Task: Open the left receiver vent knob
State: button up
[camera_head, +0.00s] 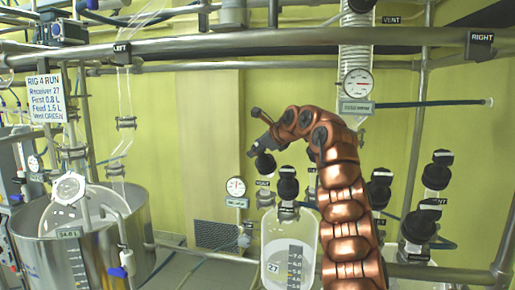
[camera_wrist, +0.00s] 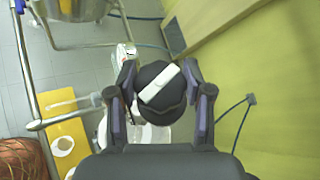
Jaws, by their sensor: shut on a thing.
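The left receiver vent knob (camera_head: 265,166) is a black round knob above a "VENT" tag, at the upper left of the glass receiver (camera_head: 303,243) labelled 27. My gripper (camera_head: 257,150) reaches down onto this knob from above in the head view. In the wrist view my gripper (camera_wrist: 160,78) has one dark finger on each side of the knob (camera_wrist: 159,105) and is shut on it. A white bar on the knob's top runs diagonally, from lower left to upper right. The knob's lower part and stem are hidden in the wrist view.
Another black knob (camera_head: 288,187) stands close to the right, above the receiver. More black vent knobs (camera_head: 437,172) stand farther right. A dial gauge (camera_head: 236,187) is just left. A steel vessel (camera_head: 75,250) stands at the left, and a steel rail (camera_head: 270,40) crosses above.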

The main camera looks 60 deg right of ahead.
dwell(0.6)
jog(key=o, duration=1.2)
jog(key=shift+c, duration=0.2)
jog(key=v, duration=1.2)
jog(key=shift+d+r, duration=0.1)
jog(key=shift+r, duration=0.05)
